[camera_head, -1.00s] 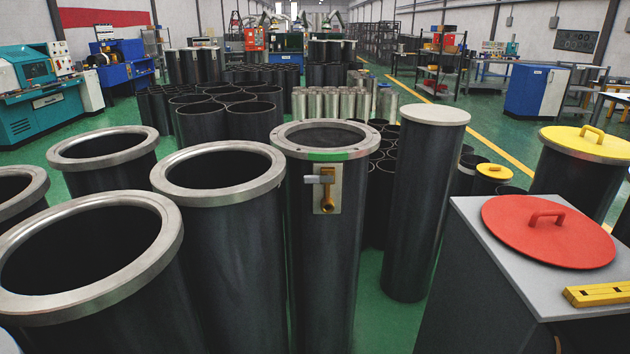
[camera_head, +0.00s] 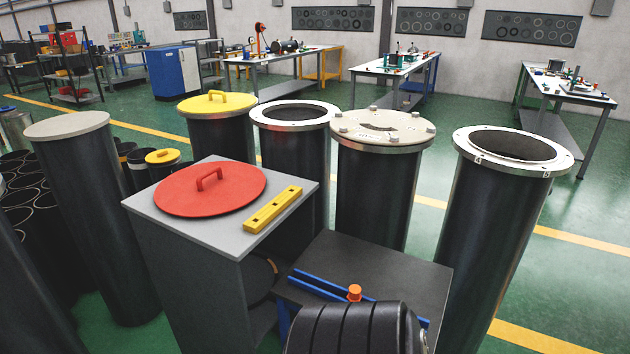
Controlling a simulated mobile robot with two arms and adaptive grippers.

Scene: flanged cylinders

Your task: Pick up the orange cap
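A small orange cap (camera_head: 355,292) shows at the bottom centre. It stands at the upper edge of a black ribbed cylinder (camera_head: 350,335), which is cut off by the bottom of the view. I cannot tell whether the cap is fitted on the cylinder or only behind its edge. Blue rails (camera_head: 310,285) run beside it over a dark table top (camera_head: 385,265). Neither of my grippers is in view.
A grey cabinet (camera_head: 190,275) with a red handled lid (camera_head: 235,192) and a yellow bar (camera_head: 272,210) stands left of the dark table. Tall black flanged cylinders stand behind, one with a bolted cover (camera_head: 400,128). Green floor (camera_head: 590,270) is free at the right.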

